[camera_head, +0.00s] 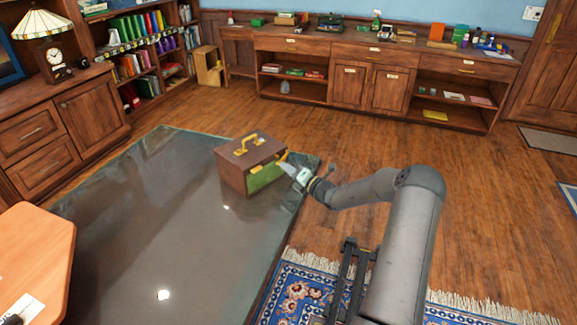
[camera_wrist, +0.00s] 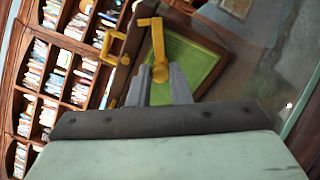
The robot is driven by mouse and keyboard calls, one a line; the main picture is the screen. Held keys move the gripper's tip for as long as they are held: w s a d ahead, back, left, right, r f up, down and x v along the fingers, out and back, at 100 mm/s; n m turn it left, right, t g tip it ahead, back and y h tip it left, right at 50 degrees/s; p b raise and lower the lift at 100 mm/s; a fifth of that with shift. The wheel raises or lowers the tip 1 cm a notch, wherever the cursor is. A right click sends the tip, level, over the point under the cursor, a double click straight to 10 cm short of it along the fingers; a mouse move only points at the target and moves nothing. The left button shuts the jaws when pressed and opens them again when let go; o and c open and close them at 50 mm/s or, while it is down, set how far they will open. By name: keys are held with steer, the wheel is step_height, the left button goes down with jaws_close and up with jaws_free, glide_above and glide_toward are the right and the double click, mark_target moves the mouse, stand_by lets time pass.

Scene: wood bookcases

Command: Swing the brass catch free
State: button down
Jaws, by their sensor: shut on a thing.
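A brown wooden case (camera_head: 238,168) stands on the glossy dark tabletop, with a brass handle (camera_head: 245,146) on its lid and a green panel on its near side. In the wrist view the green panel (camera_wrist: 196,65) lies behind the brass catch (camera_wrist: 157,45), an angled yellow bar with a round lower end. The brass handle (camera_wrist: 114,46) shows to its left. My gripper (camera_head: 287,167) is at the case's right end; in the wrist view its two grey fingers (camera_wrist: 160,75) are shut on the catch's lower end. The exact contact is partly hidden between the fingers.
The dark tabletop (camera_head: 150,230) is bare around the case on the left and front. A long wooden cabinet (camera_head: 345,85) and bookshelves (camera_head: 135,55) stand at the back. An orange-brown table corner (camera_head: 35,260) is at lower left, and a blue patterned rug (camera_head: 300,290) lies below.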

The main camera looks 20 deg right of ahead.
steer(key=m+p, duration=0.2)
steer(key=m, duration=0.4)
steer(key=shift+f, duration=0.1)
stand_by(0.5)
steer(key=c, duration=1.3)
jaws_free()
steer(key=shift+c, duration=0.2)
steer(key=shift+s, duration=0.1)
steer(key=b+v, duration=0.2)
steer(key=v, duration=1.5)
steer(key=shift+s, duration=0.15)
